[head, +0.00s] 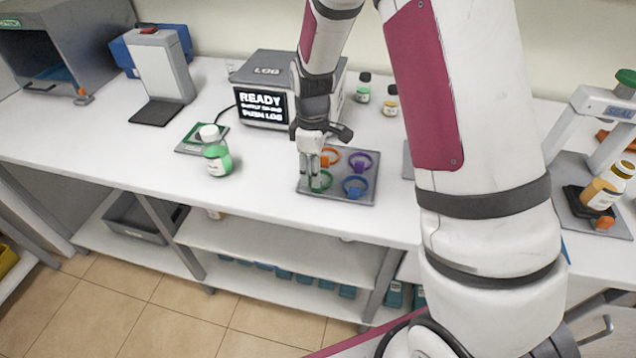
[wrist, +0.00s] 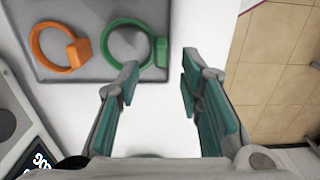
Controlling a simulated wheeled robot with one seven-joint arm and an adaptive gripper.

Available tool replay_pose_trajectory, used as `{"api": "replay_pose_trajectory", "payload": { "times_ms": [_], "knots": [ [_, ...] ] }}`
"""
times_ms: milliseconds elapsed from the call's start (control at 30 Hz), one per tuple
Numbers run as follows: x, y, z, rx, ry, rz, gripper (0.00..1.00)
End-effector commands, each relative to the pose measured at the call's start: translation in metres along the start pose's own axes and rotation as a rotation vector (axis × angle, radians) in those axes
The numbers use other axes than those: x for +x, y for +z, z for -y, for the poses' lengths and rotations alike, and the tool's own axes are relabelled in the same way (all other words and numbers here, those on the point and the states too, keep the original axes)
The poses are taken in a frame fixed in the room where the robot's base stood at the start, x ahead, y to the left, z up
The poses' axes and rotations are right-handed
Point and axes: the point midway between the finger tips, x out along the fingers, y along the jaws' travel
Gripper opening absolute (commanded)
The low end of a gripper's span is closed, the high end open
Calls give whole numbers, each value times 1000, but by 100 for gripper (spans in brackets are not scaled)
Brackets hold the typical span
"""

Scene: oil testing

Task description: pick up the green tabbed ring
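The green tabbed ring (head: 326,181) lies on the front left of a grey square tray (head: 337,199), partly hidden by my gripper in the head view. In the wrist view its block-shaped tab (wrist: 161,52) points right, and the ring surrounds a grey cone. My gripper (head: 311,184) points down near the ring. In the wrist view my gripper (wrist: 159,72) is open with nothing between its teal-padded fingers. The left fingertip overlaps the ring's lower edge in that picture, and the tab appears beyond the gap. I cannot tell whether anything touches.
Orange (head: 331,157), purple (head: 361,160) and blue (head: 355,188) rings share the tray. A LOG box (head: 270,85) with a READY screen stands behind. A green-labelled bottle (head: 216,155) stands left, with clear table between. The table's front edge is close.

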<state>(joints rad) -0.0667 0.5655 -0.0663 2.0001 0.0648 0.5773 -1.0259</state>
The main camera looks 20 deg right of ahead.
Motion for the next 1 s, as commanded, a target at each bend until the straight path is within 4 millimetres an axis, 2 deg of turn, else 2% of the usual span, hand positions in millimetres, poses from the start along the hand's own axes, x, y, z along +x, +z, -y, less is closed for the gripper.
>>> {"api": "replay_pose_trajectory", "payload": {
  "times_ms": [200, 300, 567, 600, 733, 1000],
  "knots": [
    [29, 0, 2, 0, -2, 2, 34],
    [36, -1, 1, 1, -1, 1, 34],
    [39, -1, 1, 1, 0, 0, 34],
    [39, -1, 1, 1, 0, 0, 30],
    [39, -1, 1, 1, 0, 0, 0],
    [39, -1, 1, 1, 0, 0, 0]
  ]
}}
